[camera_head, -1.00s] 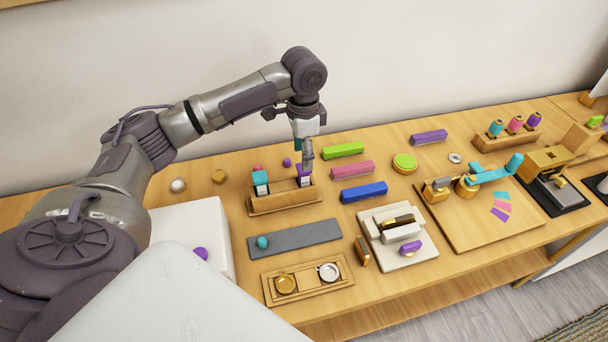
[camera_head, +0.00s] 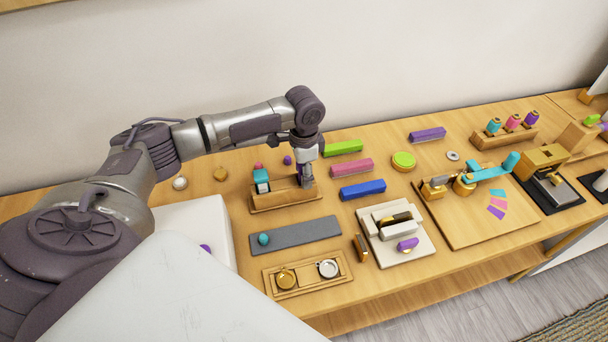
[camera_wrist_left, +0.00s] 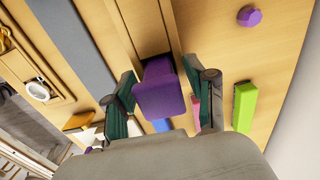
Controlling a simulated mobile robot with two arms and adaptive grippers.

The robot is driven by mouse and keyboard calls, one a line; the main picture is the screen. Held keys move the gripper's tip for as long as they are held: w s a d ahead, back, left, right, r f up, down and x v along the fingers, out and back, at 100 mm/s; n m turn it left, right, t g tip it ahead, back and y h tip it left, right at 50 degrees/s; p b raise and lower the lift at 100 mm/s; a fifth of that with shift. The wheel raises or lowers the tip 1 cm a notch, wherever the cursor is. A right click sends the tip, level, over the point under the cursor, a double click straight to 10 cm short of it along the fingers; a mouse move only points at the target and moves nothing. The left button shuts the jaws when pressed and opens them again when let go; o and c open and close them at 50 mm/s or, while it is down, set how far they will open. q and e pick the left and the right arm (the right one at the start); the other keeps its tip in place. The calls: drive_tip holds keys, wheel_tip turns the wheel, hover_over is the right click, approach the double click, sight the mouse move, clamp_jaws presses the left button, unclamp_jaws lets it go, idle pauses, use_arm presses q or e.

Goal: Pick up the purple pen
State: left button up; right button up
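The purple pen (camera_wrist_left: 162,92) is seen close up from above in the left wrist view as a squarish purple block, at the end of the wooden holder. My left gripper (camera_wrist_left: 160,84) has its dark green fingers apart, one on each side of the pen; a gap shows on the right side. In the head view the left gripper (camera_head: 306,180) is down at the right end of the wooden holder (camera_head: 286,205) and hides most of the pen. A teal pen (camera_head: 261,182) stands at the holder's left end. My right gripper is not in view.
Green (camera_head: 343,147), pink (camera_head: 352,168) and blue (camera_head: 363,190) blocks lie just right of the holder. A grey mat (camera_head: 296,234) and a wooden tray (camera_head: 309,287) are in front. A small purple piece (camera_head: 287,160) lies behind the holder.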

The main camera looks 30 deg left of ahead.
use_arm(q)
clamp_jaws()
drive_tip(key=shift+r, duration=0.15)
drive_tip(key=shift+r, duration=0.35)
wheel_tip(320, 180, up, 9)
drive_tip(key=shift+r+b, duration=0.1)
drive_tip(key=shift+b, duration=0.9)
